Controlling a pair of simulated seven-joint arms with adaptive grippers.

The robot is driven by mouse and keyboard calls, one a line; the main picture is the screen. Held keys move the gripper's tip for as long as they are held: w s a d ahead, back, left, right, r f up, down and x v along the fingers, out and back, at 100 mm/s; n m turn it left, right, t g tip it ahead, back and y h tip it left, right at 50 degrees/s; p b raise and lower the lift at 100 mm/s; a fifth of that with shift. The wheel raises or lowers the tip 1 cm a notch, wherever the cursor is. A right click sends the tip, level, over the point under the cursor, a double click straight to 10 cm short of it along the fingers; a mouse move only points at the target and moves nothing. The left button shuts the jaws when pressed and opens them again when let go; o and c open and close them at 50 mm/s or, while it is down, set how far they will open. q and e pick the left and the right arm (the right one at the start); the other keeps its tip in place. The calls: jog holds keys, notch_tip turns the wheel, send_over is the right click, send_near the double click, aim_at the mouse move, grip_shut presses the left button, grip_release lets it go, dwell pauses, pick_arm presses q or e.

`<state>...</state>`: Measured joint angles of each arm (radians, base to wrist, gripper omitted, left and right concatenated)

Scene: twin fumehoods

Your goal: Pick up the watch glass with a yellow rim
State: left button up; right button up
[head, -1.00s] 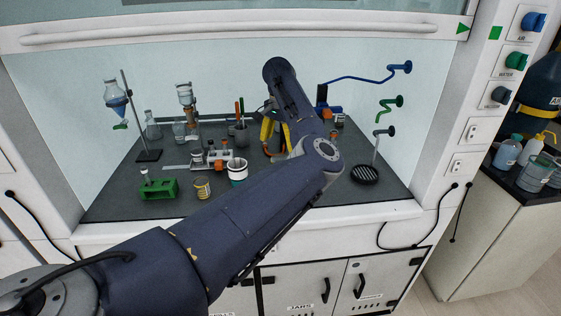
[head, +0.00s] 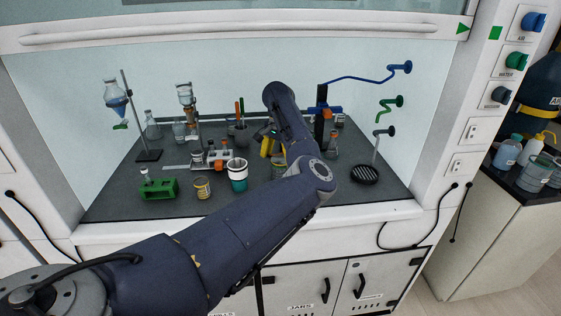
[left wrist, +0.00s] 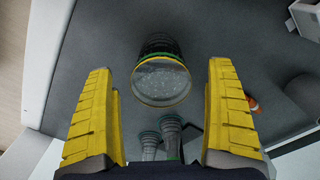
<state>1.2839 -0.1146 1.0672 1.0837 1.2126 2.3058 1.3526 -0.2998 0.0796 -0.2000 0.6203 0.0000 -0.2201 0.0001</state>
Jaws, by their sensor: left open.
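The watch glass with a yellow rim (left wrist: 161,82) shows in the left wrist view as a clear, speckled round dish. It is at the near end of a dark, banded stack with a green rim behind it. My left gripper (left wrist: 162,95) is open, with one yellow finger on each side of the glass and a visible gap to both. Nothing is between the fingers' pads in contact. In the head view my left gripper (head: 268,146) is partly hidden by my own arm, and I cannot clearly make out the watch glass there. My right gripper is not in view.
A white and teal cup (head: 238,176), a small yellow-banded jar (head: 203,188) and a green rack (head: 158,189) stand left of the gripper. A dark round mesh (head: 366,174) lies right. Green-rimmed pieces (left wrist: 171,128) show between the fingers in the wrist view.

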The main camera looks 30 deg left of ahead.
pick_arm(q)
jog(key=shift+c, duration=0.2)
jog(key=c, duration=1.1)
